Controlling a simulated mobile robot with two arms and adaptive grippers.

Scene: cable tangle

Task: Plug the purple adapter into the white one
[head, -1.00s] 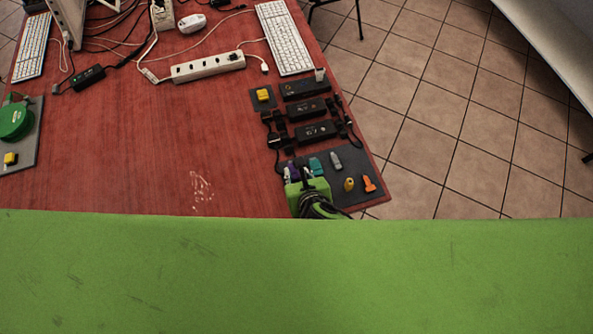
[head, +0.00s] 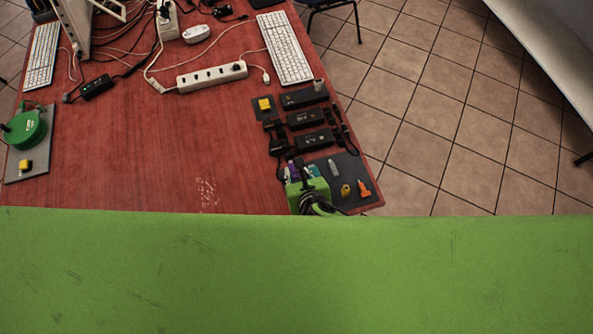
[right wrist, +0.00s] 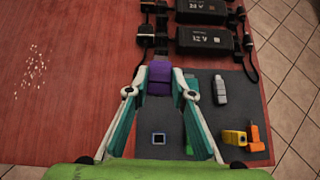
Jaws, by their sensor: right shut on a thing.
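The purple adapter (right wrist: 160,79) is between the fingertips of my right gripper (right wrist: 161,84), which is shut on it. In the head view a bit of purple (head: 291,171) shows at the tip of my right gripper (head: 300,174), near the left edge of a dark mat (head: 349,172). How high the adapter is held I cannot tell. A pale grey-white adapter (right wrist: 220,90) lies on the mat to the right of the gripper; it also shows in the head view (head: 333,168). Whether it is the white one I cannot tell. My left gripper is not in view.
Yellow (right wrist: 234,137) and orange (right wrist: 256,138) pieces and a green piece (right wrist: 188,125) lie on the mat. Black boxes with straps (head: 307,119) stand behind it. A white power strip (head: 212,76) and cables lie farther back. The red table's middle is clear.

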